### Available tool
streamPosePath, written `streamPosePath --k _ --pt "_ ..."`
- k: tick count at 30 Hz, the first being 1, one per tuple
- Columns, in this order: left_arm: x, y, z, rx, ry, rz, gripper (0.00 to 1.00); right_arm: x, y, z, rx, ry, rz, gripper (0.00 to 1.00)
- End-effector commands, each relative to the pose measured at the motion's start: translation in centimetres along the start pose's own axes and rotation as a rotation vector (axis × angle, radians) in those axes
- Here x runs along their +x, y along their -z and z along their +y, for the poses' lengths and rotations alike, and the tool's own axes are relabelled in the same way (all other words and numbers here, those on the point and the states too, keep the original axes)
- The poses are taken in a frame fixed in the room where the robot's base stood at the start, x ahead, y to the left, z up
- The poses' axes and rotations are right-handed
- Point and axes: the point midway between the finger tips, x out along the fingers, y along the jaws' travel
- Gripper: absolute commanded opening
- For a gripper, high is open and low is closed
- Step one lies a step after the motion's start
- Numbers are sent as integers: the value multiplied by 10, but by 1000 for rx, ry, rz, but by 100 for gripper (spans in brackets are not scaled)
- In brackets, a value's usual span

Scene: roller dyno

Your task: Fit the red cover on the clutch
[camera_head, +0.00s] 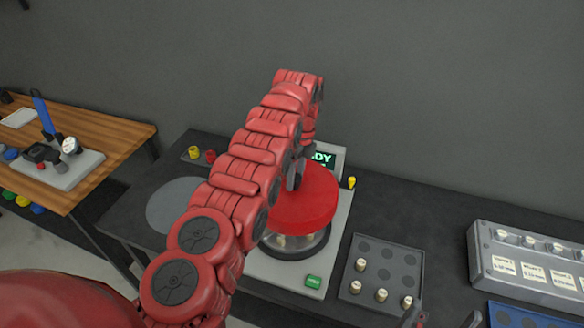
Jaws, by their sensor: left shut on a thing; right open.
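The red cover (310,205) is a round red disc near the middle of the view. My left gripper (294,180) is shut on it at its upper left; my own arm hides part of the grip. The clutch (299,251) is a round dark and silver unit directly below the cover, on a light grey machine base (262,267). The cover hides the clutch's top, and I cannot tell whether they touch. My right gripper (444,319) shows only its fingertips at the bottom edge, apart and empty.
A screen (322,157) and a green button (313,281) belong to the machine. A dark tray (386,268) with several pale pegs stands right of it, and a grey labelled box (530,262) is farther right. A grey disc (172,205) lies left. A wooden table (100,127) is far left.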

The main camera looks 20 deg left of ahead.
Motion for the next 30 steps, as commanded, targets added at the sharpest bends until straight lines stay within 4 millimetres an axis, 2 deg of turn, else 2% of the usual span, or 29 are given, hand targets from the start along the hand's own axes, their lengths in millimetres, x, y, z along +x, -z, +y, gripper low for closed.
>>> streamPosePath --k 5,16,23,30 --pt "-10 -3 6 239 -26 -48 0 19 3 1 0 0 0 100" --pt "-18 -6 13 642 -64 -140 0 39 7 2 0 0 0 100" --pt "-14 -5 12 736 -69 -163 0 41 7 2 0 0 0 100" --pt "9 -4 9 739 -72 -161 0 34 6 2 0 0 0 100"
